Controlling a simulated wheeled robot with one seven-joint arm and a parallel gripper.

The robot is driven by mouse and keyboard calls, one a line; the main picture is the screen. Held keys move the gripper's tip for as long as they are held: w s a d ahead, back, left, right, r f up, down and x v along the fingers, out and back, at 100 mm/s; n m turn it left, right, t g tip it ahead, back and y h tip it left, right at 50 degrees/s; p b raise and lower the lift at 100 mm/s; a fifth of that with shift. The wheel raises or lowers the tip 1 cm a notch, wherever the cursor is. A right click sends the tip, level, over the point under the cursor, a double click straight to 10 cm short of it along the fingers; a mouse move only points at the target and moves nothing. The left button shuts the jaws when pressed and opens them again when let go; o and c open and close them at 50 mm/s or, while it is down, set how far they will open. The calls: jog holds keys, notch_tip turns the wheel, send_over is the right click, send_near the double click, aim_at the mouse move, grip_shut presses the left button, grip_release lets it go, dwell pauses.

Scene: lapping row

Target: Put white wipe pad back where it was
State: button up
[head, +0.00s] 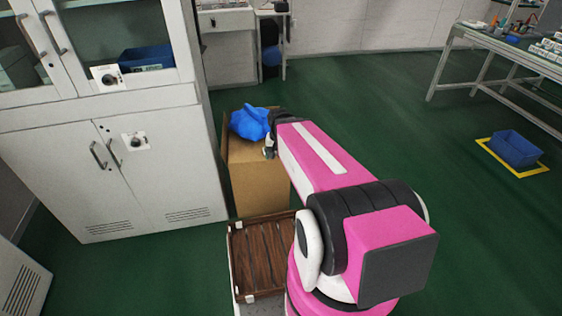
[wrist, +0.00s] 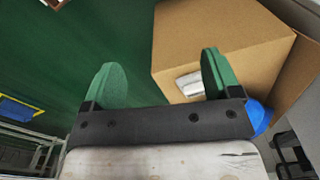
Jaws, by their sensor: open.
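My gripper (wrist: 160,74) is open, its two green fingers spread with nothing between them in the wrist view. A small whitish piece (wrist: 188,84) shows on the cardboard box (wrist: 215,40), partly behind the right finger. I cannot tell for sure whether it is the white wipe pad. In the head view the gripper end is mostly hidden by my pink arm, close to the cardboard box (head: 256,185). No white pad is clearly visible in the head view.
A blue bag (head: 250,122) bulges from the box top. A grey cabinet (head: 150,190) stands left of the box. A wooden slatted tray (head: 262,262) lies in front. Green floor between is clear.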

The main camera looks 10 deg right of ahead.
jog(key=s+n, duration=0.3)
jog(key=s, duration=0.1)
jog(key=shift+c, duration=0.3)
